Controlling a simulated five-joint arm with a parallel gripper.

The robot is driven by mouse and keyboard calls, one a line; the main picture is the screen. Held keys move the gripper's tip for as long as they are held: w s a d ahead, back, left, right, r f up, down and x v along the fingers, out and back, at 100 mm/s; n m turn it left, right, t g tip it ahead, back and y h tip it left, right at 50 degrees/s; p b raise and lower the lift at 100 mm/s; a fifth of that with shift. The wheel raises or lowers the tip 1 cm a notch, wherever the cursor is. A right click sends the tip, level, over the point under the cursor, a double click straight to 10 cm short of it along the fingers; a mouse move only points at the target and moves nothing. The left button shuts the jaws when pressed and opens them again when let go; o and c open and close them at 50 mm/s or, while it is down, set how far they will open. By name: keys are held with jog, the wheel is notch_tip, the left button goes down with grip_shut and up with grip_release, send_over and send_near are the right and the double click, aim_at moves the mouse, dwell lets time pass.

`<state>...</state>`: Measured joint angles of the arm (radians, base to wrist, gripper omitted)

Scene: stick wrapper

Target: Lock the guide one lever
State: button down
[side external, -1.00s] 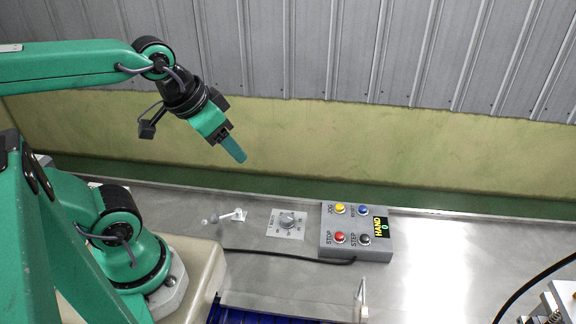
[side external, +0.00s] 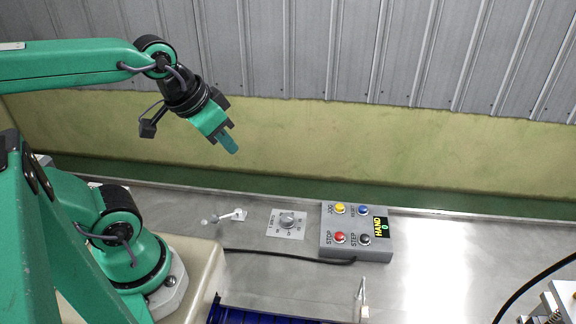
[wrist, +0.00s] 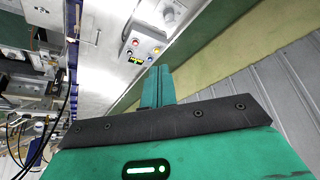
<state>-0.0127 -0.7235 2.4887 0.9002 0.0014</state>
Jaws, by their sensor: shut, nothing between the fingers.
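My gripper (side external: 229,143) hangs in the air above the back of the steel table, with its teal fingers shut and empty. In the wrist view the closed fingers (wrist: 157,85) extend toward the control box. A small pale lever with a round end (side external: 230,216) lies low on the table, below my gripper in the side view and apart from it. I cannot tell whether it is the guide one lever. No readable guide one label shows.
A grey control box (side external: 355,232) has several coloured buttons and a display reading HAND 0. A dial plate (side external: 287,223) is left of it. A blue conveyor (side external: 270,317) is at the front, and machinery (side external: 552,305) at front right. A ribbed wall (side external: 400,50) stands behind.

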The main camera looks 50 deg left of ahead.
jog(key=n+g+h, duration=0.1)
jog(key=n+g, duration=0.4)
jog(key=g, duration=0.2)
send_over(226, 216)
jog(key=w+a, duration=0.4)
jog(key=w, duration=0.1)
notch_tip(226, 216, down, 19)
jog(key=shift+w+a+f+n+g, duration=0.1)
jog(key=shift+a+f+n+g, duration=0.25)
jog(key=shift+f, duration=0.5)
jog(key=shift+f, duration=0.1)
jog(key=shift+h, duration=0.3)
jog(key=x, duration=1)
jog(key=shift+a, duration=0.15)
jog(key=shift+s+d+f, duration=0.1)
jog(key=shift+s+d, duration=0.15)
jog(key=shift+s, duration=0.25)
jog(key=shift+s+d, duration=0.2)
jog(key=shift+s, duration=0.25)
jog(key=shift+s+d+f, duration=0.15)
jog(key=shift+s+d, duration=0.3)
jog(key=shift+s, duration=0.4)
